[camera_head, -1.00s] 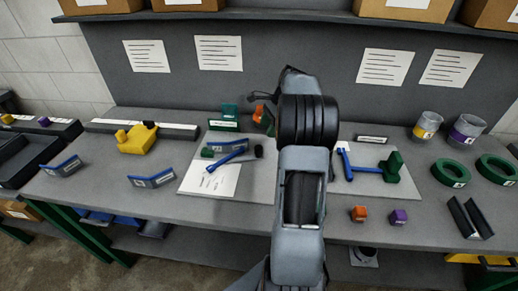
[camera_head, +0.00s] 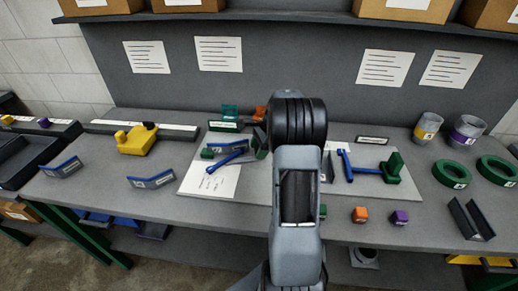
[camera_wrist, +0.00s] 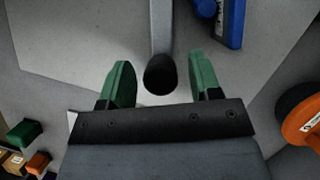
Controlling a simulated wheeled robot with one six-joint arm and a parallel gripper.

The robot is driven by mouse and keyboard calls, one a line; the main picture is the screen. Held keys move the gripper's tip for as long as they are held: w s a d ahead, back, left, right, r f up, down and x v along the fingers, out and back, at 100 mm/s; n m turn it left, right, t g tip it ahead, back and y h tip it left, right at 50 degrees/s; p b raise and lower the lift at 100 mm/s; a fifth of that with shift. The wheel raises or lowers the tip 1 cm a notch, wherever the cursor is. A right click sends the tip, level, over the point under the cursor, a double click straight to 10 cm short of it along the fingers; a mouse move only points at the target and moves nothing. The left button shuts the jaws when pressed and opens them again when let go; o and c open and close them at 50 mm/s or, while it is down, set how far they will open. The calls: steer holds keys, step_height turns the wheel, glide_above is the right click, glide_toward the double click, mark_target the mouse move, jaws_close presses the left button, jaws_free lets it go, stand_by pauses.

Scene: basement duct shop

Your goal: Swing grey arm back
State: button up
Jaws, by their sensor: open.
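In the wrist view the grey arm (camera_wrist: 161,25) is a straight bar that comes in from the top and ends in a black round tip (camera_wrist: 160,76). My gripper (camera_wrist: 160,68) is open, with its two green fingers on either side of the black tip. A gap shows on both sides, and I see no contact. In the head view my own arm hides the gripper and most of this spot. The left board (camera_head: 232,191) carries a blue arm (camera_head: 225,162) and a white sheet.
An orange round part (camera_wrist: 302,120) lies close to the right finger side in the wrist view. Blue parts (camera_wrist: 229,22) are at its upper right. In the head view a right board (camera_head: 370,200), an orange cube (camera_head: 360,215) and a purple cube (camera_head: 399,217) sit to the right.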

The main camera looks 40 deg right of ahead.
steer(key=shift+c, duration=0.4)
jaws_close()
steer(key=shift+d, duration=0.1)
